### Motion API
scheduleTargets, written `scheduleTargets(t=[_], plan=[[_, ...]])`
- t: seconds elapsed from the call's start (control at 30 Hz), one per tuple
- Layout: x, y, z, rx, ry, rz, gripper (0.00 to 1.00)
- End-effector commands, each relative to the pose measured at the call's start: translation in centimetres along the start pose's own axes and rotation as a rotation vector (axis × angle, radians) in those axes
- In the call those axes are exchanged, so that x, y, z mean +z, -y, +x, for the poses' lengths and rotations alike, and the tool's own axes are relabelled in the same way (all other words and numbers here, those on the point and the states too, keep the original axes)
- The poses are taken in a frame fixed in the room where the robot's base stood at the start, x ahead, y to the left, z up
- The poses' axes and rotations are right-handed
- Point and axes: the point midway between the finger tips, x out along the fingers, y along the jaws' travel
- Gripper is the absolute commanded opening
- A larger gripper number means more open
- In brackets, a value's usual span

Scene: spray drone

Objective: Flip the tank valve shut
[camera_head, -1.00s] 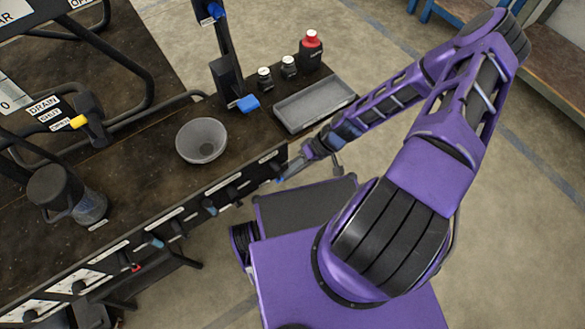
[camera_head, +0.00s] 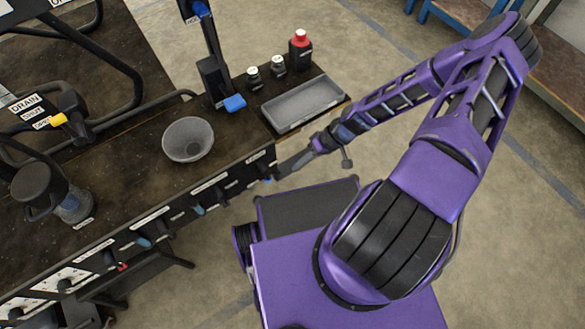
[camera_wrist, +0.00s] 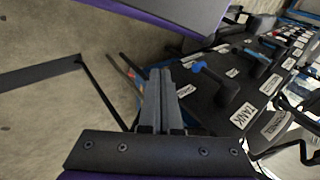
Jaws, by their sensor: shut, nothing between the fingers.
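My gripper (camera_head: 284,170) is at the right end of the bench's front panel, its fingers shut and empty. In the wrist view the shut fingers (camera_wrist: 158,98) point away from the camera. Just right of them is a black valve body (camera_wrist: 228,92) with a blue-tipped handle (camera_wrist: 199,67). A white label reading TANK (camera_wrist: 243,115) sits beside it. A gap shows between the fingers and the blue tip in the picture; the depth is hard to tell. In the head view a small blue tip (camera_head: 267,180) shows beside my gripper.
Several more labelled handles line the front panel (camera_head: 165,208).

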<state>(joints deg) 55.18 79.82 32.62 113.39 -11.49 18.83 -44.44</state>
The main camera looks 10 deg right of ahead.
Motion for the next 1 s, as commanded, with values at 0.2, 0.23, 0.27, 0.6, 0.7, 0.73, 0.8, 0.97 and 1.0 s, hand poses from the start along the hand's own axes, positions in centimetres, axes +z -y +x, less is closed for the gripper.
scheduleTargets(t=[0.2, 0.23, 0.27, 0.6, 0.7, 0.73, 0.8, 0.97, 1.0], plan=[[0.3, -3.8, -3.1, 0.002, -0.003, 0.000, 0.00], [0.3, -4.2, -3.4, 0.002, -0.003, 0.000, 0.00], [0.3, -4.6, -3.6, 0.002, -0.003, 0.000, 0.00], [0.5, -6.1, -4.8, 0.000, -0.001, -0.002, 0.00], [0.5, -6.1, -4.8, 0.000, -0.001, -0.002, 0.00], [0.5, -6.1, -4.8, 0.000, -0.001, -0.002, 0.00], [0.5, -6.1, -4.8, 0.000, -0.001, -0.002, 0.00], [0.5, -6.0, -4.8, 0.000, -0.001, -0.002, 0.00], [0.5, -6.0, -4.8, 0.000, -0.001, -0.002, 0.00]])
